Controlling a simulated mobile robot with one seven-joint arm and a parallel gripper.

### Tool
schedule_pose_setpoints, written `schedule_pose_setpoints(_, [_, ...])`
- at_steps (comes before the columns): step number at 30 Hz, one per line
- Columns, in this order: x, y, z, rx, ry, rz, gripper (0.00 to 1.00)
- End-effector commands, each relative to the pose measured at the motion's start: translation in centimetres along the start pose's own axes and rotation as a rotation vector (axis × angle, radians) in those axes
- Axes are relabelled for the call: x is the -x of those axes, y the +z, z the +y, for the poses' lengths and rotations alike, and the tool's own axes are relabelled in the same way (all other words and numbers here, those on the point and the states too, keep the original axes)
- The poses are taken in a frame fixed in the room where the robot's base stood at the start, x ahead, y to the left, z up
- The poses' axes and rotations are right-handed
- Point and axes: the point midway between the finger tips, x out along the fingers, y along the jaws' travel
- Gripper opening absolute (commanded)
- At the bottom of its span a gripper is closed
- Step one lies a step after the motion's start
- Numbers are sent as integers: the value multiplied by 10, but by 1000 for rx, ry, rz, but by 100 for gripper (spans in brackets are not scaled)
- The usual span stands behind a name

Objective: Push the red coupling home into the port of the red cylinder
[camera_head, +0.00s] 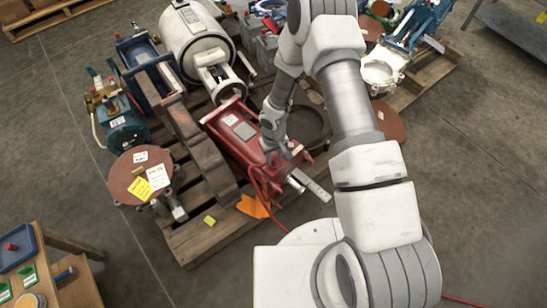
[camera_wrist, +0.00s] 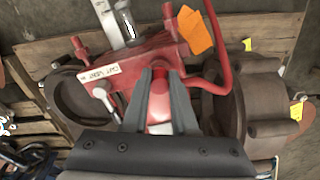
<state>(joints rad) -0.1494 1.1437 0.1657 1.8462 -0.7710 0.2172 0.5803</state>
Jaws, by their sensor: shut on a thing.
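The red cylinder (camera_head: 238,136) lies on a wooden pallet; in the wrist view its red end block (camera_wrist: 122,68) with a white label fills the upper middle. My gripper (camera_head: 277,150) is over the near end of the cylinder. In the wrist view my gripper (camera_wrist: 160,72) is shut on the red coupling (camera_wrist: 159,100), which shows between the two grey fingers. The fingertips reach the cylinder's end block. The port is hidden behind the fingers and coupling, so I cannot tell how deep the coupling sits.
A red hose (camera_wrist: 222,45) curves beside the cylinder, and an orange tag (camera_wrist: 194,30) hangs near it. Brown round flanged parts (camera_wrist: 262,108) lie close on both sides. A white cylindrical machine (camera_head: 196,38) and a blue unit (camera_head: 146,65) share the pallet. Bare floor (camera_head: 480,190) lies right.

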Motion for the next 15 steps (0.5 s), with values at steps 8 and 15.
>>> schedule_pose_setpoints(8, [-7, 0, 0, 0, 0, 0, 0])
schedule_pose_setpoints(15, [-11, 0, 0, 0, 0, 0, 0])
